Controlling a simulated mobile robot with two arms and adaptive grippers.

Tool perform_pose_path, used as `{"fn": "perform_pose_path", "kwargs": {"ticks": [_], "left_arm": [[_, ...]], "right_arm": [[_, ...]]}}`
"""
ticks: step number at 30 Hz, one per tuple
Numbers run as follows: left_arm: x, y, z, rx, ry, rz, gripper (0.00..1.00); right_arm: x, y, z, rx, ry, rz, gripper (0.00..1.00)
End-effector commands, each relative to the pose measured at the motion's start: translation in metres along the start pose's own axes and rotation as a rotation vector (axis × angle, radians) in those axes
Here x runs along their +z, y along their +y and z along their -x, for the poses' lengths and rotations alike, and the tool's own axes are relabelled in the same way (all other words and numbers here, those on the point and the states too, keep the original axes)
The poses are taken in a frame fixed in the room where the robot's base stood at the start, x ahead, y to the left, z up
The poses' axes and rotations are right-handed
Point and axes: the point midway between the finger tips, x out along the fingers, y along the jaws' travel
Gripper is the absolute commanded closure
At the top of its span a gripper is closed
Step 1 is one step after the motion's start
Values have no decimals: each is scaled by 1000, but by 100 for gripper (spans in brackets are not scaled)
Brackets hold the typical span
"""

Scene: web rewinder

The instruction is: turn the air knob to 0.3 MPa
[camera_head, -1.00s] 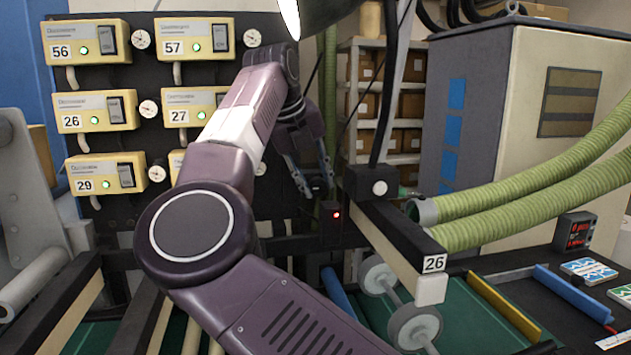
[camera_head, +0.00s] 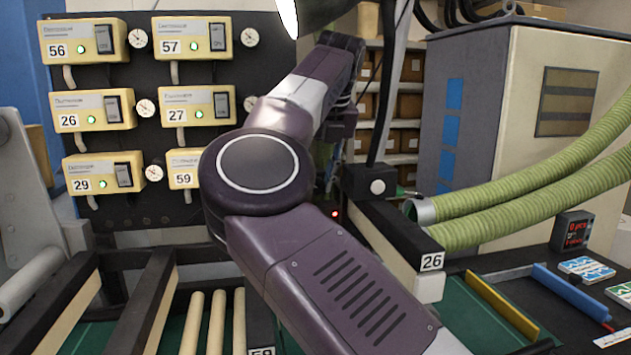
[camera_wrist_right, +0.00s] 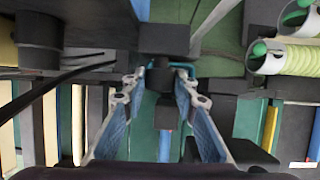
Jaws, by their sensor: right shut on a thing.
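In the right wrist view, the black air knob (camera_wrist_right: 160,78) sits between the two fingertips of my right gripper (camera_wrist_right: 160,73). The fingers are closed in on its sides. A dark block (camera_wrist_right: 165,40) lies just beyond the knob, and a teal tube bends beside it. In the head view, my right arm hides the knob and most of the right gripper. No pressure reading for the knob can be read. My left gripper is not in view.
Yellow control boxes (camera_head: 83,40) with small round gauges stand on the black panel at left. A black beam (camera_head: 400,235) marked 26 runs close to the right of my arm. Green hoses (camera_head: 520,205) cross at right, before a grey cabinet (camera_head: 500,120).

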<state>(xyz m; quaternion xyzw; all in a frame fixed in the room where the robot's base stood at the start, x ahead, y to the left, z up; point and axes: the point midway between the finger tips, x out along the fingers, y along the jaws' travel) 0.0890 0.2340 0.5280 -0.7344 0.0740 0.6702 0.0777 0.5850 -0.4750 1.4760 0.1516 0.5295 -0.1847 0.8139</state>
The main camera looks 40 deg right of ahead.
Motion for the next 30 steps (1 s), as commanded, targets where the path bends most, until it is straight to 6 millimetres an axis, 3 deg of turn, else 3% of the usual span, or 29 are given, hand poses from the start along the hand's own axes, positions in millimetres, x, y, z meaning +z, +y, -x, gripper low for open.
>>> {"fn": "perform_pose_path", "kwargs": {"ticks": [9,25,26,30], "left_arm": [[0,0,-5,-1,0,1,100],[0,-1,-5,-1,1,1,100],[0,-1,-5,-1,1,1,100],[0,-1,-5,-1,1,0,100]], "right_arm": [[0,-2,-1,126,-4,-52,98],[0,-2,-1,152,-3,-64,98],[0,-2,-1,152,-3,-64,72],[0,-2,-1,151,-3,-64,57]]}}
